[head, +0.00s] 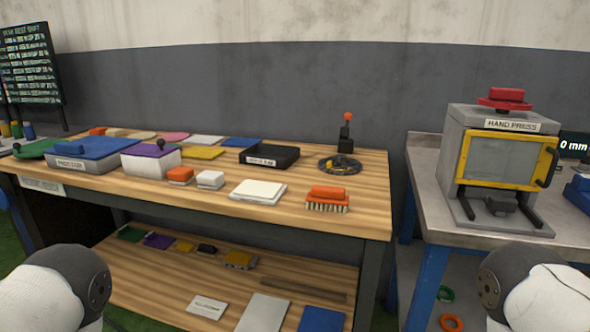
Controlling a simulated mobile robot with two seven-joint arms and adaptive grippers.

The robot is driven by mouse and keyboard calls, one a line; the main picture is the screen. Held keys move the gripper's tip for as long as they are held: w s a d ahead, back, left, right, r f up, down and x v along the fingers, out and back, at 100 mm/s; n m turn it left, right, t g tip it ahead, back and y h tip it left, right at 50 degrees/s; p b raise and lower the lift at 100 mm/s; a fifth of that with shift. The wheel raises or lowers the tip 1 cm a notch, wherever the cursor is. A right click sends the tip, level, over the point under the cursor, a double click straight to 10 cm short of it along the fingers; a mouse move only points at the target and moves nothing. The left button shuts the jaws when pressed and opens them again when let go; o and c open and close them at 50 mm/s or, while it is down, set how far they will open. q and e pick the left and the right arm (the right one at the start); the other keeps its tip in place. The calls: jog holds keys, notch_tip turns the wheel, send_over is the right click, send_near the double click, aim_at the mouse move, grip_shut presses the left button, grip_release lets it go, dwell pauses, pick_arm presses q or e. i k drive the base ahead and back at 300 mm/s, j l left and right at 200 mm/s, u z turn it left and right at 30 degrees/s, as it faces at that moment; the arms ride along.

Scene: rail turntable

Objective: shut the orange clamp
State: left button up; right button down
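A small black post with an orange knob (347,117) on top stands upright near the back right of the wooden workbench. It may be the orange clamp, but it is too small to tell its jaws or whether it is open. A dark round coil or ring (340,165) with some yellow lies just in front of it. Only rounded white and dark parts of my two arms show at the bottom left and bottom right. Neither gripper is in view.
The wooden bench (365,205) holds an orange brush (327,197), a white pad (258,190), a black tray (269,156) and several boxes. A metal table (450,218) with a hand press (505,160) stands right, across a narrow gap. A lower shelf holds flat items.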

aim_at(344, 131)
jog(key=i+j+z, duration=0.5)
jog(key=i+j, duration=0.2)
jog(key=i+j+z, duration=0.3)
jog(key=j, duration=0.2)
jog(key=i+j+z, duration=0.25)
jog(key=j, duration=0.3)
jog(key=k+z, duration=0.2)
jog(key=k+j, duration=0.05)
